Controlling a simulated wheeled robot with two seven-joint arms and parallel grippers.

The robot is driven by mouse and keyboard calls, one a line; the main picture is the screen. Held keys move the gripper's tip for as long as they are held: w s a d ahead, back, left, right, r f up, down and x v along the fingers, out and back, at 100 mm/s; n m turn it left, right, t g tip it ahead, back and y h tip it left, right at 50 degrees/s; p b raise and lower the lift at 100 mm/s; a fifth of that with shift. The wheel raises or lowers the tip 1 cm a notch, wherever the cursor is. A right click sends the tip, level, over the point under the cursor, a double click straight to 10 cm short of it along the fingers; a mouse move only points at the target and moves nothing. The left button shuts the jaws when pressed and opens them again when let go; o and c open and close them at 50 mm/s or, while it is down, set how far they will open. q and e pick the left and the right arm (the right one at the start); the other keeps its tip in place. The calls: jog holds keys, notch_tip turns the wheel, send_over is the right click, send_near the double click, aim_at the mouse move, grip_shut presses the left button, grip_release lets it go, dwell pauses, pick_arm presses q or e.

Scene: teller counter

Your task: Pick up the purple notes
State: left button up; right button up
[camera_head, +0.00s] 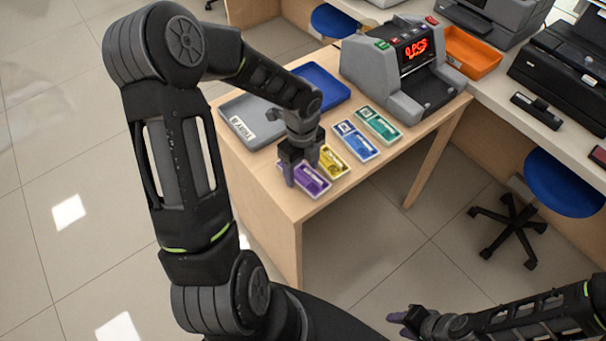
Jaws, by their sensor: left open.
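The purple notes (312,181) lie flat near the front left edge of the wooden counter (253,187), partly hidden by my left gripper. My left gripper (296,180) points down right at the notes with its jaws open. One finger is over their left part; I cannot tell whether it touches them. My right gripper (400,320) is low at the bottom right, away from the counter; its finger spacing is unclear.
Yellow notes (332,164), blue notes (356,142) and green notes (378,125) lie in a row beside the purple ones. A grey tray (236,107), a blue tray (327,84) and a counting machine (378,72) stand behind. A blue stool (562,183) is at right.

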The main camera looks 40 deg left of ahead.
aim_at(302, 173)
pick_arm(q)
jog(key=c, duration=1.2)
notch_tip(302, 173, up, 10)
dwell(0.7)
